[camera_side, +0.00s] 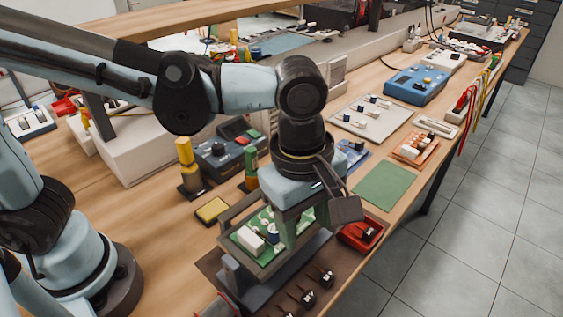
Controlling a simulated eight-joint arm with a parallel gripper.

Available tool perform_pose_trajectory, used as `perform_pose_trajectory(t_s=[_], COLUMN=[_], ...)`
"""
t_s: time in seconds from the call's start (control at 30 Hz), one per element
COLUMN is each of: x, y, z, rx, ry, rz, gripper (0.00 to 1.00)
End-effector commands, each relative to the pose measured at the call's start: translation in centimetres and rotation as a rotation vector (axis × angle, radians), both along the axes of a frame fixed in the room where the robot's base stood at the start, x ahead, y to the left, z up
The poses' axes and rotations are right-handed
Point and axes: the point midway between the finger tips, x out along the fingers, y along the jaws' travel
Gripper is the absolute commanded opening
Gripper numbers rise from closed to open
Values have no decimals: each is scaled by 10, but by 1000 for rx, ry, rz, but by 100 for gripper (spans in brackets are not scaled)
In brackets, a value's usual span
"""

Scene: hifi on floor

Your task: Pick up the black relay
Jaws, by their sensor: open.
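My gripper (304,228) points down beside a green circuit board (268,222), with its jaws open and partly hidden by its own body. The board sits in a dark grey holder (232,272) and carries white and blue parts. I cannot tell for certain which thing is the black relay. A small black part (366,231) lies in a red tray (352,241), right of my gripper. Several small dark parts with pale tops, one of them a dark part (327,279), stand on a brown mat (268,300) in front of the holder. Nothing shows held between the fingers.
A yellow sponge-like pad (212,210) and a dark blue meter (225,160) stand left of my gripper. A green mat (386,187) lies clear on the right. An orange tray (415,147) and a parts board (370,117) lie behind it. The bench edge drops to the floor on the right.

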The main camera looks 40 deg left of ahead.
Motion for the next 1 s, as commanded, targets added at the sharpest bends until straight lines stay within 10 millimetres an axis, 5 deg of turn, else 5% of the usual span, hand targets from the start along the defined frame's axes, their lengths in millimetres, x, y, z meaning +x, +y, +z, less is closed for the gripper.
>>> perform_pose_trajectory(t_s=[0.27,1.0], x=[-20,-20], y=[-35,-35], z=[-8,-78], rx=[45,48], ry=[65,68], rz=[204,221], gripper=[53,53])
